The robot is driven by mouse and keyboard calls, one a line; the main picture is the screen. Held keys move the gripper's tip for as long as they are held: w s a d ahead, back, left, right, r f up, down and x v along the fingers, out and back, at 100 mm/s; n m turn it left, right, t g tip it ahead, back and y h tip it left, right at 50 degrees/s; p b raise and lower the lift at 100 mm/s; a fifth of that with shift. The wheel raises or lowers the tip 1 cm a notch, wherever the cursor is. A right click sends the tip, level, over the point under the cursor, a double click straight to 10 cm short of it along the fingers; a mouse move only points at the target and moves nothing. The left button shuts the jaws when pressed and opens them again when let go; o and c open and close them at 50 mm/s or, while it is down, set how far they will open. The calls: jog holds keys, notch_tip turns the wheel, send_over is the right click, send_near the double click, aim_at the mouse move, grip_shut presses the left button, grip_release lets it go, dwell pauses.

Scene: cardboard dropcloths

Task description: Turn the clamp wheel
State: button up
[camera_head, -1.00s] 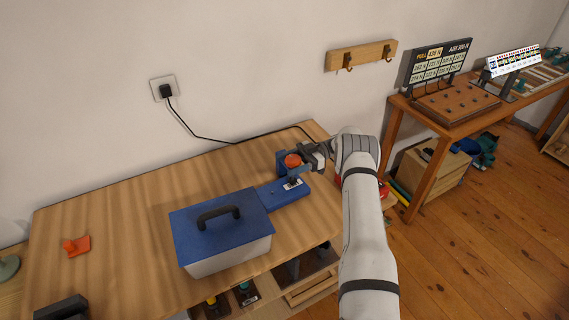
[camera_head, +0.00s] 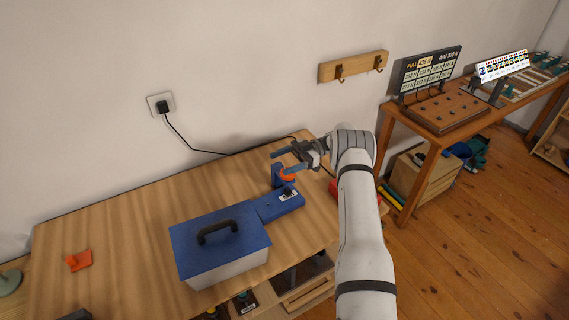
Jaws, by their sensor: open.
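The clamp wheel is a small orange-red knob (camera_head: 287,174) on a blue clamp fixture (camera_head: 282,203) with a white label, on the wooden workbench. My gripper (camera_head: 281,160) is above and slightly behind the wheel, with its dark fingers pointing left. The fingers are apart and hold nothing that I can see. My gripper partly covers the wheel, and I cannot tell whether a finger touches it.
A blue-lidded toolbox (camera_head: 219,240) stands left of the fixture, close against its base. An orange piece (camera_head: 79,260) lies at the bench's left. A cable runs from the wall socket (camera_head: 160,104) behind the bench. The bench's middle left (camera_head: 125,230) is clear.

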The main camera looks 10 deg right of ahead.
jog(key=shift+s+r+p, duration=0.1)
jog(key=shift+r+p, duration=0.65)
jog(key=shift+r, duration=1)
